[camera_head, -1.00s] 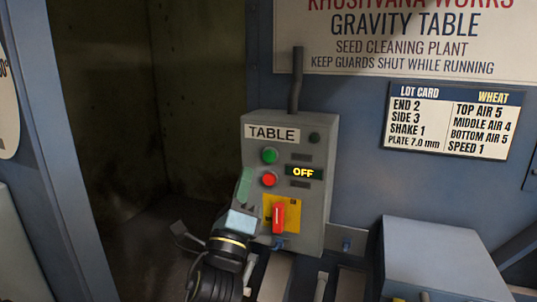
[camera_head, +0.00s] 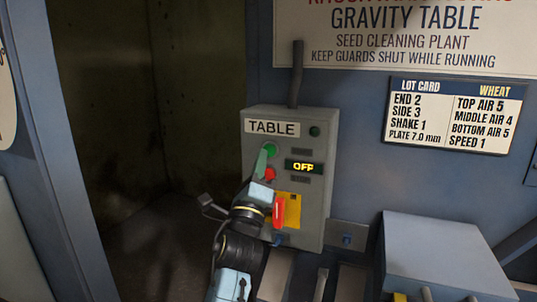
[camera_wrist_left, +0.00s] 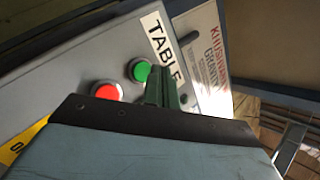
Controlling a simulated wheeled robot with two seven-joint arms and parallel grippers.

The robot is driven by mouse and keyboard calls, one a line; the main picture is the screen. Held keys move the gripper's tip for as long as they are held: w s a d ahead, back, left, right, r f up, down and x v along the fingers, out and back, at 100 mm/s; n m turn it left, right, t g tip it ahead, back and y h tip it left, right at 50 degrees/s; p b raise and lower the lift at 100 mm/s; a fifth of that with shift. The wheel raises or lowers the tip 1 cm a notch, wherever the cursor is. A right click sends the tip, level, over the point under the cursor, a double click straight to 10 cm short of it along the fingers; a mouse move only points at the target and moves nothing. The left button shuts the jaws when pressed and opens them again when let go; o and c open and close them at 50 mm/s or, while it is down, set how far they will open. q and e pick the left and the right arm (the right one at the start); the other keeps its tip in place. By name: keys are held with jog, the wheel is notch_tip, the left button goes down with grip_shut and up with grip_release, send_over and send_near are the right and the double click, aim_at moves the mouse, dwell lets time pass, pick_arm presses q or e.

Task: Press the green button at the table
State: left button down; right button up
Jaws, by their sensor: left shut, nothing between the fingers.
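The grey control box (camera_head: 323,215) labelled TABLE is on the blue machine front. Its green button (camera_head: 270,150) is at the upper left, above the red button (camera_head: 270,174). The display (camera_head: 304,167) reads OFF. My left gripper (camera_head: 262,158) is shut and empty, its green fingers pointing up just below and left of the green button; I cannot tell whether they touch. In the left wrist view the green button (camera_wrist_left: 140,70) shows just beyond the shut fingers (camera_wrist_left: 161,88), with the red button (camera_wrist_left: 108,92) to its left. My right gripper is not in view.
A red switch handle (camera_head: 279,211) on a yellow plate (camera_head: 293,210) sits below the buttons, close to my left wrist. A grey-blue box (camera_head: 440,255) juts out at lower right. A dark open recess lies left of the control box.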

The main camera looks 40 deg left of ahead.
pick_arm(q)
jog(key=shift+w+a, duration=0.2)
jog(key=shift+w, duration=0.35)
dwell(1.0)
dwell(0.7)
jog(key=shift+w+a, duration=0.1)
jog(key=shift+w, duration=0.3)
jog(key=shift+w+a+b, duration=0.15)
jog(key=shift+w+b, duration=0.15)
jog(key=shift+w, duration=0.15)
dwell(0.7)
jog(key=shift+s, duration=0.1)
jog(key=shift+s+d, duration=0.25)
jog(key=shift+s, duration=0.5)
